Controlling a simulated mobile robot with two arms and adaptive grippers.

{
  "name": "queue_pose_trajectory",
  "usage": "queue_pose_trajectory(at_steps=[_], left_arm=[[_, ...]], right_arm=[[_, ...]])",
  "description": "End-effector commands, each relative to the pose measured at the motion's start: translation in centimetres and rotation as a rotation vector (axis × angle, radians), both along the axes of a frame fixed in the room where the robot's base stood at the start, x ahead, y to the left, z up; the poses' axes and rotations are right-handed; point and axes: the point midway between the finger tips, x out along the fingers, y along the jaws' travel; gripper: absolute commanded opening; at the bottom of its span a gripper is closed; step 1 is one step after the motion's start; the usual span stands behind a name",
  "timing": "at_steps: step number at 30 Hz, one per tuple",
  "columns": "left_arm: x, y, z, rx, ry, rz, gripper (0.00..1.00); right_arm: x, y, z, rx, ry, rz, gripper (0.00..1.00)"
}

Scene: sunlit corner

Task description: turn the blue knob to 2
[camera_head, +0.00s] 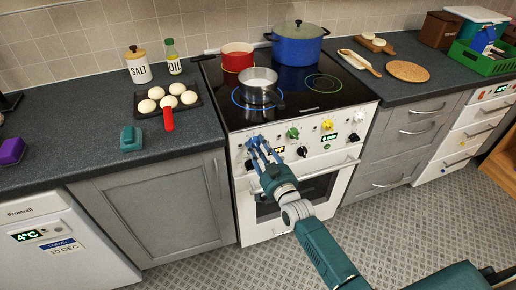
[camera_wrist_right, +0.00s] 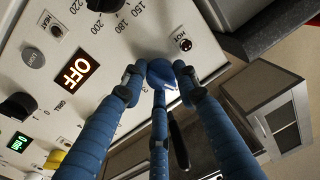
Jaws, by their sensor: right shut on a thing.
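My right gripper (camera_head: 259,147) reaches the left end of the white stove's front panel, and its blue fingers are shut on the blue knob. In the right wrist view, the fingers of my right gripper (camera_wrist_right: 161,76) close around the rounded blue knob (camera_wrist_right: 161,70). An orange display beside it reads OFF (camera_wrist_right: 76,70). The knob's pointer and setting cannot be made out. In the head view the fingers largely hide the knob. My left gripper is not in view.
The panel also has a green knob (camera_head: 293,133), a yellow knob (camera_head: 328,125), a white knob (camera_head: 359,117) and black knobs. A steel pot (camera_head: 258,88), red pot (camera_head: 237,58) and blue pot (camera_head: 298,48) stand on the cooktop. The oven handle (camera_head: 300,172) runs below.

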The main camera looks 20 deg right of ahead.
Motion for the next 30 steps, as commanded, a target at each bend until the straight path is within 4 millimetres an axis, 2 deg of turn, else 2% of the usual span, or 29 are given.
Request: queue_pose_trajectory(at_steps=[21,30], left_arm=[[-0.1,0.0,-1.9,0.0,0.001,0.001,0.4],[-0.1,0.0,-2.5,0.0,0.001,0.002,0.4]], right_arm=[[0.1,0.0,-0.1,0.681,0.018,0.0,0.04],[0.1,0.0,0.0,0.914,0.026,0.0,0.04]])
